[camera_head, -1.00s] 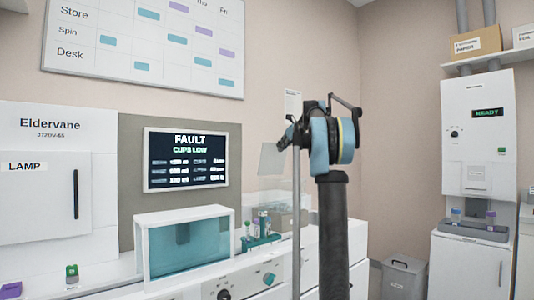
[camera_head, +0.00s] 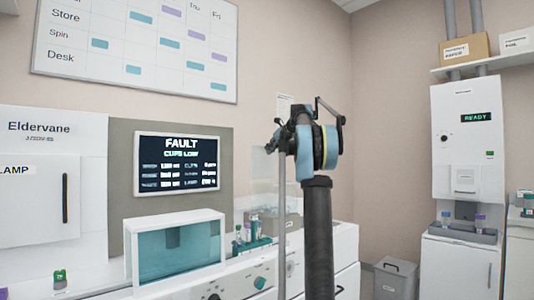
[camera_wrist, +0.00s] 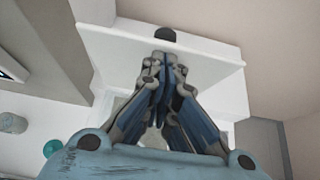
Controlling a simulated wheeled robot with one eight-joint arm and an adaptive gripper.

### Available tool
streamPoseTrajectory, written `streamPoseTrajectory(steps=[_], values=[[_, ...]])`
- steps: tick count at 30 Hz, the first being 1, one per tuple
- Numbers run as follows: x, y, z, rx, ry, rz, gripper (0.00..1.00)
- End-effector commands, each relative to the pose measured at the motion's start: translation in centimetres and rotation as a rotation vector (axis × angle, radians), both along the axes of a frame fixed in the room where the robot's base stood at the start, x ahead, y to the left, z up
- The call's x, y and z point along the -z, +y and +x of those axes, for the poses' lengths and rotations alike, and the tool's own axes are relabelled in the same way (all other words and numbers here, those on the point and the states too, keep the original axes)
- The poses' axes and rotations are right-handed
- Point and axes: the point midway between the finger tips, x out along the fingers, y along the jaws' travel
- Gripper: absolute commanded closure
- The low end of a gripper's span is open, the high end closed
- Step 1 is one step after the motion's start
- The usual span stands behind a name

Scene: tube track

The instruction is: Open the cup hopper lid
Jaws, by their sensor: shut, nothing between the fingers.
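A screen (camera_head: 177,162) reads FAULT, CUPS LOW. A teal dial (camera_head: 259,282) is on the front. A grey bin (camera_head: 395,279) and a READY machine (camera_head: 467,160) are right.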

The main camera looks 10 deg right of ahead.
Motion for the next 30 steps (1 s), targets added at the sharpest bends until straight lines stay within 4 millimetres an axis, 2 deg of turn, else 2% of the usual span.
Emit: streamPoseTrajectory(steps=[4,9,21,30], values=[[0.2,-0.5,-0.6,0.000,0.001,-0.001,1.00],[0.7,-2.1,-2.3,0.002,0.001,0.000,1.00],[-3.9,-5.2,-7.2,-0.001,0.001,0.000,1.00],[-5.4,-5.9,-8.7,-0.005,0.001,0.000,1.00]])
